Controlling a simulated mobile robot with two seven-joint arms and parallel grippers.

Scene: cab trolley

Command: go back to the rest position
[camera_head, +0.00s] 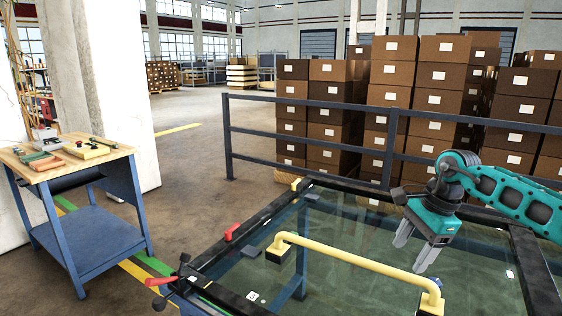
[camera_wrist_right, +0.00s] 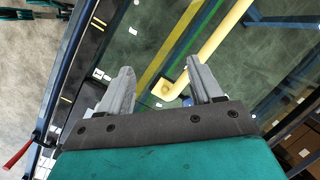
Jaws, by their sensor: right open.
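My right gripper (camera_head: 416,247) is open and empty. It hangs over the glass-topped trolley frame, above and beside the right part of the yellow handle bar (camera_head: 352,257). In the right wrist view its two grey fingers (camera_wrist_right: 160,92) are spread apart. I cannot tell how far the fingers are from the bar. My left gripper is in neither view.
A blue workbench (camera_head: 87,227) with small items on its wooden top stands at the left. A dark railing (camera_head: 312,137) runs behind the trolley, with stacked brown boxes (camera_head: 329,108) beyond. Open floor lies at the back left.

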